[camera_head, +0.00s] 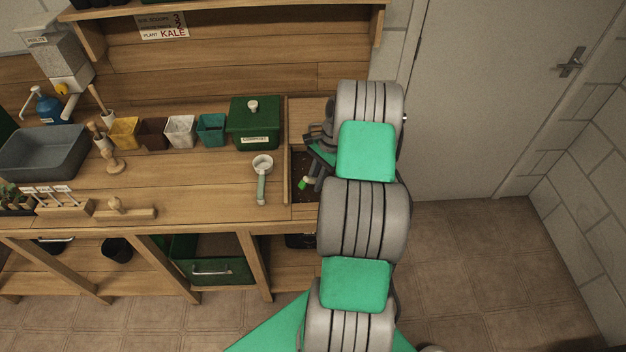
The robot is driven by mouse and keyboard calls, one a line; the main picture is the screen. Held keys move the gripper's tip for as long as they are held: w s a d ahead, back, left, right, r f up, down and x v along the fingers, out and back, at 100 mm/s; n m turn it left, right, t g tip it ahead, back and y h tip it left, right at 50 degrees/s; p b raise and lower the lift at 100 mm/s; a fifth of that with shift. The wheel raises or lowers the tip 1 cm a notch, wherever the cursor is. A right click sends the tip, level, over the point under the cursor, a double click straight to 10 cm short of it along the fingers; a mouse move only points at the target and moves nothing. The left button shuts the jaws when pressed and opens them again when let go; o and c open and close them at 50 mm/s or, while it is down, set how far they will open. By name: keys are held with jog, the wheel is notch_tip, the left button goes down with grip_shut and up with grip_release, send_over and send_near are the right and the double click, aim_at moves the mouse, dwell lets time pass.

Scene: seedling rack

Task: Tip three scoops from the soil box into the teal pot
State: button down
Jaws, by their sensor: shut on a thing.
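The teal pot (211,129) stands upright at the back of the bench, right end of a row of pots. I cannot see what is inside it. The soil box (291,183) is sunk in the bench's right end and holds dark soil; my arm covers much of it. A pale scoop with a grey-green handle (262,188) lies on the bench left of the box.
A green lidded compost box (253,123) stands between the teal pot and the soil box. White (180,131), brown (153,134) and yellow (124,132) pots stand left. A grey tray (45,153) and wooden tamper (120,211) are further left. The bench's middle front is clear.

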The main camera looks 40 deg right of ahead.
jog(key=shift+d+f+h+b, duration=0.35)
jog(key=shift+d+b, duration=0.4)
jog(key=shift+b, duration=0.35)
jog(key=shift+d+f+h+b, duration=0.3)
jog(key=shift+d+b, duration=0.45)
jog(key=shift+b, duration=0.35)
jog(key=h+b, duration=0.1)
jog(key=b, duration=0.1)
jog(key=a+f+h+b, duration=0.1)
jog(key=h+b, duration=0.1)
jog(key=b, duration=0.1)
jog(key=shift+w, duration=0.1)
jog(key=shift+a+r+h+p, duration=0.6)
jog(key=shift+r+h, duration=0.15)
jog(key=shift+r, duration=0.9)
jog(key=shift+a+r+h+p, duration=0.55)
jog(key=shift+r+h, duration=0.2)
jog(key=shift+r, duration=0.85)
jog(key=shift+a+r+h+p, duration=0.55)
jog(key=shift+r+h, duration=0.2)
jog(key=shift+r, duration=0.9)
jog(key=c, duration=1.9)
grip_release()
grip_shut()
jog(key=shift+a, duration=0.1)
